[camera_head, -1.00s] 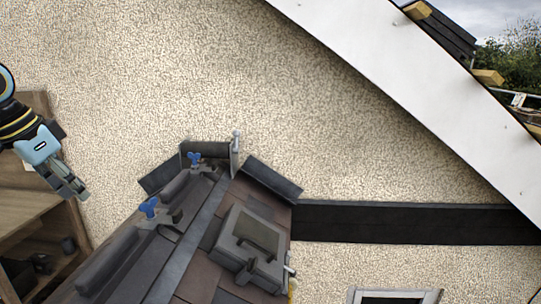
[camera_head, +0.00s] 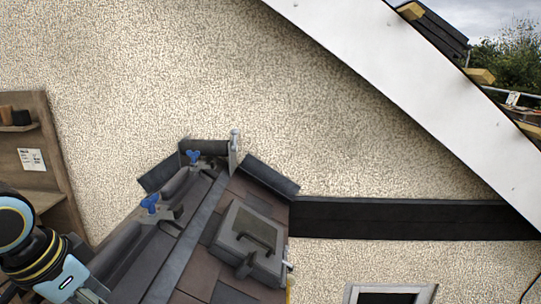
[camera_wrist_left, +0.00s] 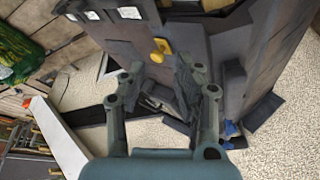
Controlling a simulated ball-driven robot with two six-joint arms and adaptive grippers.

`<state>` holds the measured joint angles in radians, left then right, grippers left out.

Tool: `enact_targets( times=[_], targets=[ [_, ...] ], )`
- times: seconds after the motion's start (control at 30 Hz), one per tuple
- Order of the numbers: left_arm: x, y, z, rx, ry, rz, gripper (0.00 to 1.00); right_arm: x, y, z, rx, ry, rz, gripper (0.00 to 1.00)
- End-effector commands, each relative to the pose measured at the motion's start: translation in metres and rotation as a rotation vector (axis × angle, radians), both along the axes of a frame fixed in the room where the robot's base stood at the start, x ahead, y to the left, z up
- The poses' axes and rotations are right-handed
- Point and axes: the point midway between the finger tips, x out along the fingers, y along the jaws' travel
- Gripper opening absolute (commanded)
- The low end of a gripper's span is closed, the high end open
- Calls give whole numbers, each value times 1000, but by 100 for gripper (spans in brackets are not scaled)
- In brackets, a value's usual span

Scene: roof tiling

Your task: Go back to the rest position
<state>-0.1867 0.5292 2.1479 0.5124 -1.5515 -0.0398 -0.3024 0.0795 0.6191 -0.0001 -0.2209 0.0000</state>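My left arm comes in at the lower left of the head view, with its wrist low beside the small roof (camera_head: 205,270). Its fingers are cut off by the bottom edge there. In the left wrist view my left gripper (camera_wrist_left: 158,72) has its two fingers apart with nothing held between them. The roof's brown and grey tiled side and dark ridge pieces show beyond the fingers. My right arm and gripper are in neither view.
The roof carries blue wing clamps (camera_head: 149,204) and a grey hatch box (camera_head: 249,240). A wooden shelf (camera_head: 55,150) stands at the left. A dark beam (camera_head: 410,219) runs along the rough wall. A green bag (camera_wrist_left: 18,55) lies at the wrist view's left.

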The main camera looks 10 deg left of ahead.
Motion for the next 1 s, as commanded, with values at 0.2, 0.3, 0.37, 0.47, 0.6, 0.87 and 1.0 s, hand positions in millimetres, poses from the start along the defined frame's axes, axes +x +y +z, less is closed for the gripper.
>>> enact_targets(
  times=[0.2, 0.3, 0.37, 0.47, 0.6, 0.87, 1.0],
  targets=[
    [-63, -42, -16, 7, 1, 85, 32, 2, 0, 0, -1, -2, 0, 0],
    [-88, -52, -15, 18, 0, 138, 32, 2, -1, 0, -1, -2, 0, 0],
    [-102, -55, -13, 26, 2, 173, 32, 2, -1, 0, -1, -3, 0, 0],
    [-124, -59, -8, 42, 5, 235, 32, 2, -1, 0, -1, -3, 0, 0],
    [-125, -55, -41, 58, 16, 261, 32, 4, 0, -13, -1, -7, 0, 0],
    [-116, -49, -131, 60, 41, 266, 32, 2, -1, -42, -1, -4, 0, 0],
    [-115, -45, -196, 62, 61, 270, 32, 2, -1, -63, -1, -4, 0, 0]
  ],
)
